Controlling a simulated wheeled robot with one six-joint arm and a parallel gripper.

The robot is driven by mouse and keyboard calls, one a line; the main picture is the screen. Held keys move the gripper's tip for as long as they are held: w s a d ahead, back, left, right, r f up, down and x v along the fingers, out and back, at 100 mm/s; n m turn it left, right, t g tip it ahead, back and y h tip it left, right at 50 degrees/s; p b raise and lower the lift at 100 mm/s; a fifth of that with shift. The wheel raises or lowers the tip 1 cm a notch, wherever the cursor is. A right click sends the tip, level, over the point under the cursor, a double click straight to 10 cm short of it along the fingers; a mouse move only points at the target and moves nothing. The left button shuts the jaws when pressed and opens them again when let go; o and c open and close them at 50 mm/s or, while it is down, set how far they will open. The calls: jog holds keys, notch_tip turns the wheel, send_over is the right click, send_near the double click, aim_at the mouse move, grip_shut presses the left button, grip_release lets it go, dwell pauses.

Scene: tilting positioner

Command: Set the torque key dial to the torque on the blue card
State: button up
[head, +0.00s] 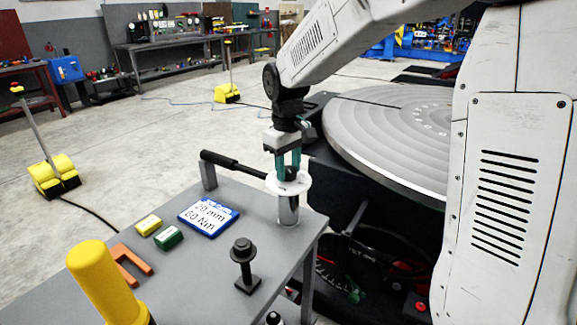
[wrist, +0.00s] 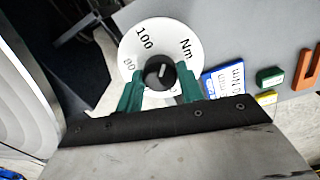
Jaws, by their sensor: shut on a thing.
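The torque key (head: 232,165) has a black handle and lies across posts at the table's far right corner. Its white round dial (head: 301,185) faces up on a metal post. In the wrist view the dial (wrist: 134,38) shows "100", "Nm" and a partly covered number. My gripper (head: 289,172) points down over the dial, and its green fingers (wrist: 160,80) are shut on the black knob (wrist: 160,72) at the dial's centre. The knob has a light pointer mark. The blue card (head: 209,216) lies on the table and reads "29 mm" and "60 Nm".
On the grey table (head: 200,285) are a yellow block (head: 148,225), a green block (head: 169,238), an orange fork-shaped piece (head: 131,262), a black bolt (head: 242,262) and a tall yellow cylinder (head: 104,283). A large round grey turntable (head: 390,135) stands behind at right.

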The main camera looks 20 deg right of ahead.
aim_at(287, 169)
jog(key=shift+m, duration=1.9)
jog(key=o, duration=1)
notch_tip(287, 169, up, 8)
jog(key=shift+a+f, duration=0.1)
